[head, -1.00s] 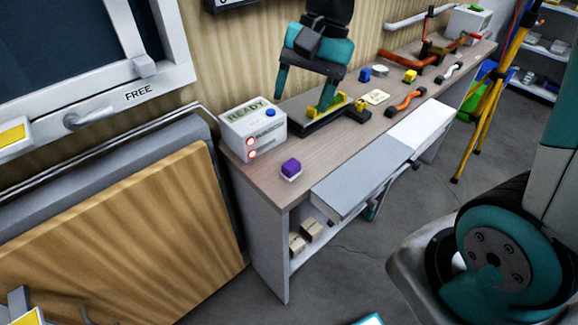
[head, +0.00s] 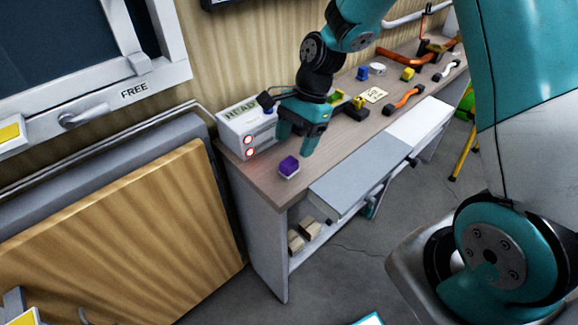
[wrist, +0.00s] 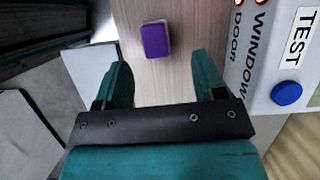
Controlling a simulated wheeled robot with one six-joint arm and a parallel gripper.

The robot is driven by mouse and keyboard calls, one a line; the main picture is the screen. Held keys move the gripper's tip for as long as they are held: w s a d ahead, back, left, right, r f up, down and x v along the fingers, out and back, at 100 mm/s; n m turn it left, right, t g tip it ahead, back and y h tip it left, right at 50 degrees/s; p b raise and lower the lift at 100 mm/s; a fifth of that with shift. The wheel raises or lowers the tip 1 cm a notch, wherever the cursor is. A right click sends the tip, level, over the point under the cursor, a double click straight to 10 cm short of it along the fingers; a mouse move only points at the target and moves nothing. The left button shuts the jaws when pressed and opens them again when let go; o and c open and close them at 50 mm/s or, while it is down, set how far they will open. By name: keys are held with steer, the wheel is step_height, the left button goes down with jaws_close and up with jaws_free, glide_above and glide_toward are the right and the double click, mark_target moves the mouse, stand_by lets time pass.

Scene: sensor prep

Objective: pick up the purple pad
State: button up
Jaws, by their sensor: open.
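The purple pad (head: 289,164) is a small purple block with a pale base. It sits on the wooden bench top (head: 262,188) near its front left end. In the wrist view the purple pad (wrist: 155,40) lies beyond my fingertips, a little left of the middle of the gap. My gripper (head: 295,146) is open with teal fingers pointing down, above and just behind the pad in the head view. In the wrist view my gripper (wrist: 164,75) is empty, and nothing touches the pad.
A white control box (head: 242,128) with lit red buttons stands close to the left of my gripper. Yellow and blue blocks (head: 363,73), a note card (head: 375,95) and orange-handled tools (head: 404,97) lie farther along.

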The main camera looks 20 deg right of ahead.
mark_target(291, 161)
steer(key=x, duration=0.4)
steer(key=shift+s+f, duration=0.1)
steer(key=shift+s, duration=0.25)
steer(key=shift+a+f+p, duration=0.2)
steer(key=shift+f+p, duration=0.1)
steer(key=shift+f, duration=0.25)
steer(key=c, duration=1)
steer(key=shift+r, duration=0.1)
step_height(291, 161, up, 20)
steer(key=shift+f+p, duration=0.1)
steer(key=shift+p, duration=0.35)
